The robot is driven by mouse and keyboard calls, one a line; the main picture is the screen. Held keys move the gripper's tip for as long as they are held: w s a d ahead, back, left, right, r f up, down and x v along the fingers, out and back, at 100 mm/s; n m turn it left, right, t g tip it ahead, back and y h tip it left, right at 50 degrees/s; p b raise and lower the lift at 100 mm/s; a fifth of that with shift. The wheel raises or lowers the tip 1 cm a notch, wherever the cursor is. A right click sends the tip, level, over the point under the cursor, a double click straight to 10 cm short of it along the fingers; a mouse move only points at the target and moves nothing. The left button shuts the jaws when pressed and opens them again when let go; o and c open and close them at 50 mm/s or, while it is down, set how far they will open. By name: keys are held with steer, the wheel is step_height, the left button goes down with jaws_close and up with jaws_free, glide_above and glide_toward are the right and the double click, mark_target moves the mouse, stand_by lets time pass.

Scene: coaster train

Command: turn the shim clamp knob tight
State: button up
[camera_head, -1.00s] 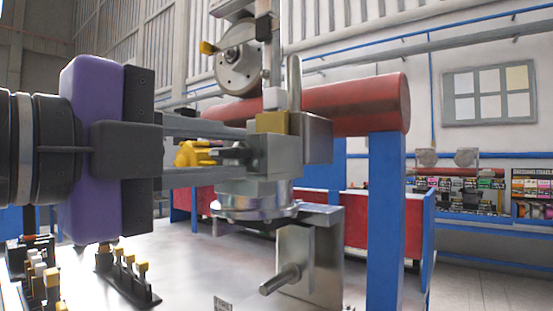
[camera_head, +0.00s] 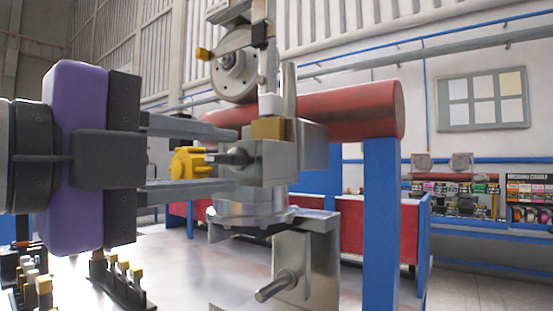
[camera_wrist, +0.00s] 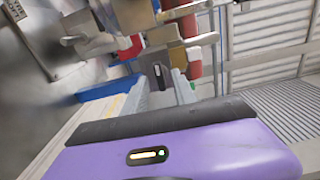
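A yellow knob (camera_head: 190,163) with a lobed edge sits at the left side of a grey metal clamp block (camera_head: 268,160) in the head view. A dark stub (camera_head: 228,157) shows between knob and block. My gripper (camera_head: 236,160) points right, one grey finger above the knob and one below. Visible gaps separate both fingers from the knob, so the gripper looks open. The fingertips overlap the block in the picture; contact cannot be told. In the wrist view, my gripper (camera_wrist: 162,92) shows two pale fingers with a dark part between them; the knob is not clearly visible there.
The clamp stands on a round metal base over a bright table. A metal bracket with a rod (camera_head: 276,286) is below. A wheel assembly (camera_head: 236,75) rises above, and a red tube (camera_head: 350,112) on a blue post (camera_head: 381,215) lies behind. Small yellow-topped pieces (camera_head: 124,280) stand lower left.

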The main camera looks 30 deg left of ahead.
steer(key=s, duration=0.7)
steer(key=shift+a, duration=0.25)
steer(key=shift+s, duration=0.1)
